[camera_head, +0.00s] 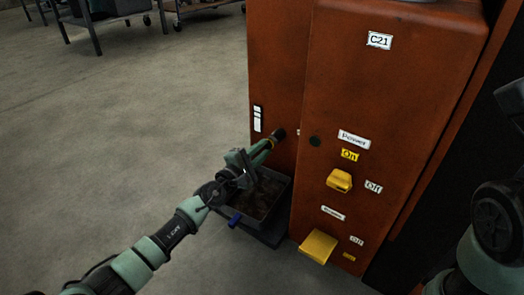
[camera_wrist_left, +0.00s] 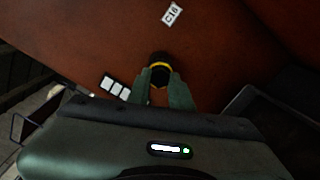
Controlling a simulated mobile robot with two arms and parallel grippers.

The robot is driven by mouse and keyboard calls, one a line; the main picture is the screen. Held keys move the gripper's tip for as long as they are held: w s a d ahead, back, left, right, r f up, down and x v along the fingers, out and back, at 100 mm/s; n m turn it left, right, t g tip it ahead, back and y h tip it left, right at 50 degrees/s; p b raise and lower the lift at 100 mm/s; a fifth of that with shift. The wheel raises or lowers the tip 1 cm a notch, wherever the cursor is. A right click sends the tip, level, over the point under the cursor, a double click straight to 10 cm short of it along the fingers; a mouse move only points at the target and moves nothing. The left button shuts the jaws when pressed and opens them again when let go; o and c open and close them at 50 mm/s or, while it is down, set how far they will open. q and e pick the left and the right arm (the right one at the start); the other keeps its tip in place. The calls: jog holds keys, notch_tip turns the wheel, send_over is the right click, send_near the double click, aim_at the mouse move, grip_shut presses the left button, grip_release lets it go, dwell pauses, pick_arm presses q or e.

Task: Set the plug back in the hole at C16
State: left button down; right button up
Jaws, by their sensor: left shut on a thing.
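My left gripper (camera_head: 268,145) is shut on the plug (camera_head: 279,134), a small dark piece, close against the side of the orange-brown machine (camera_head: 280,60). In the left wrist view the fingers (camera_wrist_left: 161,90) close around the plug (camera_wrist_left: 160,68), which looks black with a yellow ring. The C16 label (camera_wrist_left: 172,14) is on the orange surface just beyond it. The hole itself is hidden behind the plug, and I cannot tell whether the plug is in it. My right gripper is not seen; only parts of my right arm show at the right edge.
A dark tray (camera_head: 262,200) with a blue handle stands below my left gripper. The concrete floor (camera_head: 130,110) at left is clear.

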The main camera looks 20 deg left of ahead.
pick_arm(q)
jog(key=m, duration=0.3)
jog(key=shift+r+m+p, duration=0.1)
jog(key=shift+m+p, duration=0.25)
jog(key=shift+m, duration=0.05)
jog(key=c, duration=1.7)
grip_release()
jog(key=shift+m, duration=0.6)
jog(key=o, duration=0.5)
